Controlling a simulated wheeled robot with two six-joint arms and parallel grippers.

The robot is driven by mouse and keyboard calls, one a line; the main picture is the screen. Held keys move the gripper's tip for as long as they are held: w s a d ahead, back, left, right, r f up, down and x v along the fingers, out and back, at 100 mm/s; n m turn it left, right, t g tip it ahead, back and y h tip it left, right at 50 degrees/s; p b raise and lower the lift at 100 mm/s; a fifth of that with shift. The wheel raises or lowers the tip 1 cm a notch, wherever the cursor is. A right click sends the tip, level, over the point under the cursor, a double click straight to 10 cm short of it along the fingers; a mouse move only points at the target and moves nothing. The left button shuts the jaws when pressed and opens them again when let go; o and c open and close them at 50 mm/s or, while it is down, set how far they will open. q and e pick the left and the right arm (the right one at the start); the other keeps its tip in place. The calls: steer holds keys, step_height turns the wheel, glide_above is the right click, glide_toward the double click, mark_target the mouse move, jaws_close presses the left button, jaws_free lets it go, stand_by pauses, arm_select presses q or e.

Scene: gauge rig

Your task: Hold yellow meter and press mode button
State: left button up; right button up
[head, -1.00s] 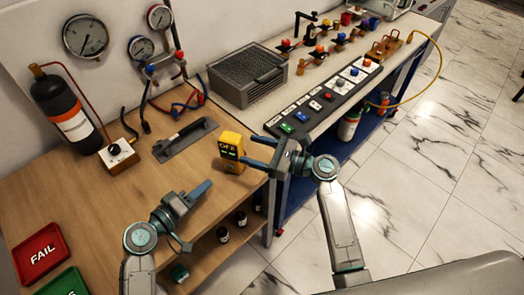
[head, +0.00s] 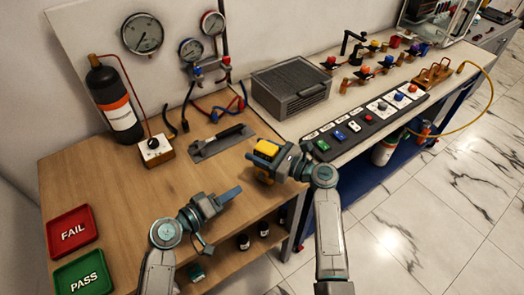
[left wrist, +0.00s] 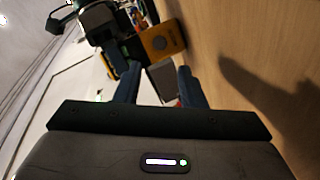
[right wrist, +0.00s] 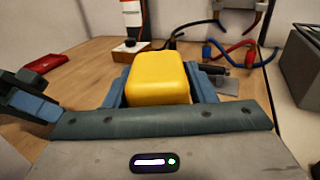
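The yellow meter (head: 267,147) stands near the front right edge of the wooden bench. My right gripper (head: 272,160) has a finger on each side of it; in the right wrist view the yellow body (right wrist: 157,77) fills the space between the fingers. Its display is hidden in the head view. In the left wrist view its yellow face with a round dial (left wrist: 162,41) shows beyond my left fingers. My left gripper (head: 228,197) is open and empty, to the lower left of the meter and apart from it. I cannot make out the mode button.
A button panel (head: 365,122) and a grey vented box (head: 291,88) are to the right. A gas cylinder (head: 115,100), a FAIL tray (head: 72,230) and a PASS tray (head: 85,272) are at left. The bench's left middle is clear.

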steer(key=c, duration=0.7)
arm_select(q)
jaws_close()
arm_select(e)
steer(key=shift+c, duration=0.4)
steer(key=shift+f, duration=0.1)
stand_by(0.6)
